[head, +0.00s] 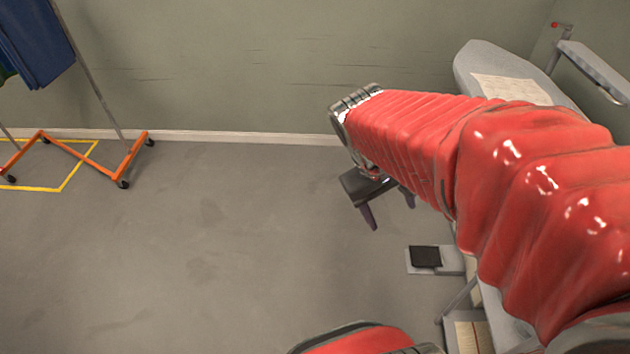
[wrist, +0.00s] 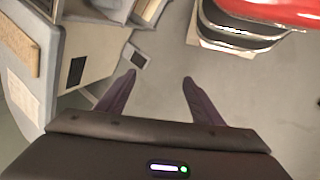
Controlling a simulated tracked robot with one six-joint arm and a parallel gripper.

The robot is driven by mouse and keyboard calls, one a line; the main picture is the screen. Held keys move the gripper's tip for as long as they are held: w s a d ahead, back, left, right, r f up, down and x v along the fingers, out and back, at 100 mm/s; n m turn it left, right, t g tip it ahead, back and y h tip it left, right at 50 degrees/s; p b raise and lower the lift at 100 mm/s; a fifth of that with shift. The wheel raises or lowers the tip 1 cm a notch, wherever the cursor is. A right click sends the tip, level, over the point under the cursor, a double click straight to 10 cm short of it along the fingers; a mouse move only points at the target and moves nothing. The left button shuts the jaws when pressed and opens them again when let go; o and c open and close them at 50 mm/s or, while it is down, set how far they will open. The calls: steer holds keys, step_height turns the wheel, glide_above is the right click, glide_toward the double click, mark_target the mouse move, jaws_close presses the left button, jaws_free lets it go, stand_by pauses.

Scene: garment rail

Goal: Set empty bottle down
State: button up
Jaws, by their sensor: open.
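I see no bottle in either view. My gripper (head: 389,210) hangs fingers down beyond the end of my red-sleeved arm in the head view. In the wrist view its two dark purple fingers (wrist: 159,77) are spread apart, with only grey floor visible between them. The arm covers part of the grey press-like stand (head: 480,62) at the right, so anything behind it is hidden.
The grey stand, with a beige sheet (head: 510,88) on it, fills the right side. A black pedal (head: 425,256) sits low beside it. An orange-footed garment rail (head: 128,157) stands at the left by a yellow floor outline (head: 70,178). The middle floor is clear.

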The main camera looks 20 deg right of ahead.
steer(key=s+a+r+t+y, duration=0.1)
steer(key=a+r+t+y, duration=0.1)
steer(key=a, duration=0.5)
steer(key=a+r+t+y, duration=0.2)
steer(key=a+r+t, duration=0.1)
steer(key=a, duration=0.4)
steer(key=shift+s+r+t, duration=0.35)
steer(key=shift+r+t, duration=0.05)
steer(key=shift+r, duration=0.4)
